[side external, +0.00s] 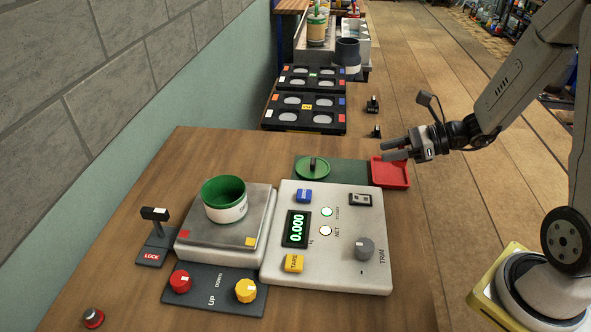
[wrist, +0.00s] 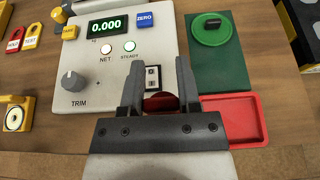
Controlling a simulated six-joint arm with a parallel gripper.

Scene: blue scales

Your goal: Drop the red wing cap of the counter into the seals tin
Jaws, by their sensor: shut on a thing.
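My gripper (side external: 395,149) hangs above the far right of the scale, close to a shallow red tray (side external: 390,173). In the wrist view my gripper (wrist: 157,62) is shut on a dark red round piece, the wing cap (wrist: 160,101), seen between its fingers and partly hidden by the gripper body. The cap cannot be made out in the side view. The red tray (wrist: 240,118) lies just right of the fingers in the wrist view and looks empty. No seals label is readable on it. A green tin (side external: 225,205) with a white label stands open on the scale pan.
The scale's control panel (side external: 330,240) reads 0.000. A green round lid (side external: 312,168) with a dark handle lies on a green mat (side external: 345,172) beside the red tray. A lock lever (side external: 155,225) and red and yellow knobs (side external: 213,287) stand at the front left. Black racks (side external: 306,112) stand behind.

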